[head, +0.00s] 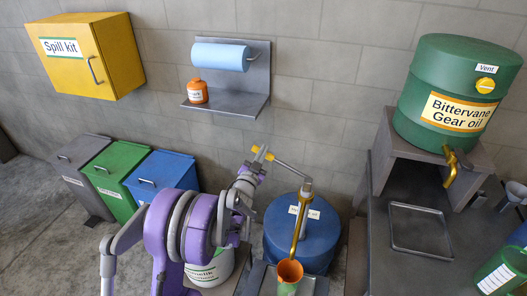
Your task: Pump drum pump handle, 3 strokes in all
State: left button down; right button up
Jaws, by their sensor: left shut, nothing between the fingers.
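The drum pump (299,222) stands on a blue drum (281,247) below the back wall. Its grey pump handle (289,171) runs from the pump head up and left. My left gripper (263,154), with yellow fingertips, is at the handle's upper left end. It is shut, with nothing held between its fingers; whether it touches the handle is too small to tell. The brass spout points down toward an orange-rimmed container (289,271) in front of the drum. My right gripper does not show.
My left arm covers part of a white bucket (212,271) left of the drum. A workbench (455,236) with a tray (420,230) and a green gear oil drum (447,110) stands at right. Bins (161,168) stand at left; a shelf (228,104) hangs above.

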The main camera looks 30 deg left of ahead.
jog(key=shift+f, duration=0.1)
pick_arm(q)
notch_tip(320, 180, down, 11)
jog(key=a+n+y+b, duration=0.1)
jog(key=a+n+b, duration=0.1)
jog(key=n+b, duration=0.4)
jog(key=shift+s+a+b, duration=0.35)
jog(key=shift+s+b, duration=0.05)
jog(key=shift+b, duration=2.05)
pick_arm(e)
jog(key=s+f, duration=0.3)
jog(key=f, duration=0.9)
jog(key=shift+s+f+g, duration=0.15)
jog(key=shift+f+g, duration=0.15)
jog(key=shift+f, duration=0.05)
pick_arm(q)
jog(key=shift+r, duration=0.1)
